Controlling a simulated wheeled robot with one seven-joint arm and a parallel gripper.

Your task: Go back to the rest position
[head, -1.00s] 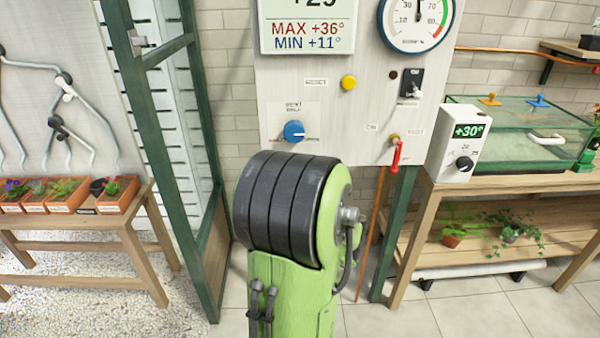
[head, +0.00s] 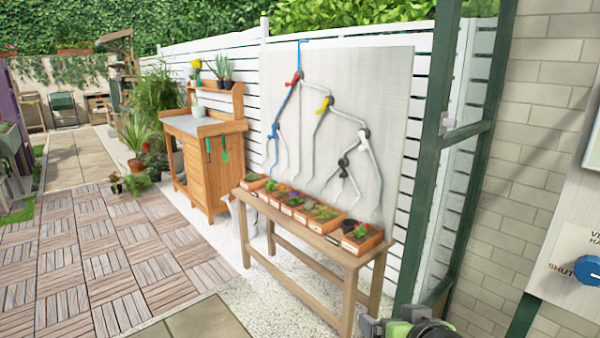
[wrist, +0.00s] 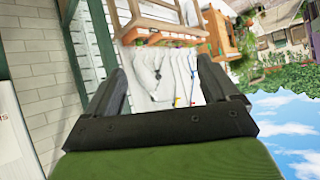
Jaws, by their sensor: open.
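My gripper (wrist: 168,92) shows in the wrist view with its two dark fingers apart and nothing between them. The wrist view is turned nearly upside down, with sky at the lower right. Past the fingers are the pale pipe board and the wooden bench, well away from the gripper. In the head view only a small green and black part of my arm shows at the bottom right, and the gripper itself is out of that view.
A wooden bench (head: 300,250) with several planters stands before a pipe board (head: 392,100). A potting cabinet (head: 205,165) is further left. A green post (head: 432,150) and a panel with a blue knob (head: 588,272) are at right. The paved floor (head: 100,250) at left is clear.

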